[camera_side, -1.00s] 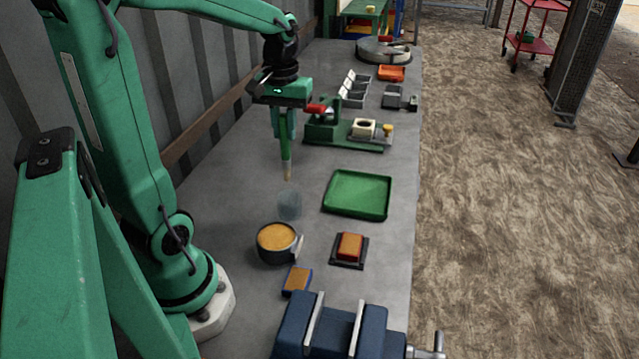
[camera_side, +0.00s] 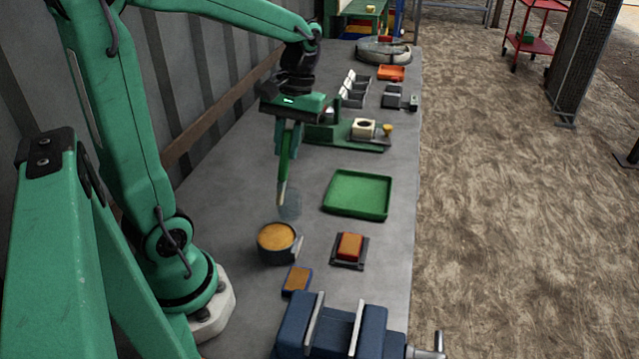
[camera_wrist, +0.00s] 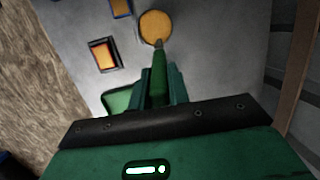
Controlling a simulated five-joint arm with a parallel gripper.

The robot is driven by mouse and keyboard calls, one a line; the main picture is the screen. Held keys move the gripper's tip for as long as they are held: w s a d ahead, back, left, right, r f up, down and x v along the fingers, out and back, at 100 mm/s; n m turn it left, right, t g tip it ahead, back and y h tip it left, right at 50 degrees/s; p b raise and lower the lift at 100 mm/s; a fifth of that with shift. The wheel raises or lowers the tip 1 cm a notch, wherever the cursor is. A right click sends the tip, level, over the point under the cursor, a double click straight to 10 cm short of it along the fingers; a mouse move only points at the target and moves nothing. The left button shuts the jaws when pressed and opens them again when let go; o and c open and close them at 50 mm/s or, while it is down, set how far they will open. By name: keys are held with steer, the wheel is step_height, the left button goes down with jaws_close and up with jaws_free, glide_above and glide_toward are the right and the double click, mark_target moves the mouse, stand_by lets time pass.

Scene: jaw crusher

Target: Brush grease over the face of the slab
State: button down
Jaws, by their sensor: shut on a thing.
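My gripper (camera_side: 288,140) is shut on a green-handled brush (camera_side: 284,170), which points down with a pale tip. The brush also shows in the wrist view (camera_wrist: 159,75). The dark pot of orange-yellow grease (camera_side: 277,238) stands just nearer the camera; in the wrist view the brush tip overlaps the edge of the grease (camera_wrist: 155,25). A red slab with an orange face (camera_side: 349,246) sits in a dark holder to the right of the pot.
A green tray (camera_side: 357,194) lies behind the slab. A blue-edged orange block (camera_side: 297,280) lies in front of the pot, and a blue vise (camera_side: 335,325) stands at the near end. A green fixture (camera_side: 340,140) stands behind. Bare bench lies between the pot and slab.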

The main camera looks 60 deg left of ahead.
mark_target(288, 175)
steer(key=shift+s+d+r+g, duration=0.1)
steer(key=shift+s+d+g, duration=0.25)
steer(key=shift+d, duration=0.25)
steer(key=shift+s+d+r+g, duration=0.1)
steer(key=shift+s+d+g, duration=0.2)
steer(key=shift+d, duration=0.25)
steer(key=shift+f, duration=0.25)
steer(key=shift+f, duration=3.35)
steer(key=shift+r, duration=0.1)
steer(key=shift+r, duration=3.45)
steer(key=shift+w, duration=0.2)
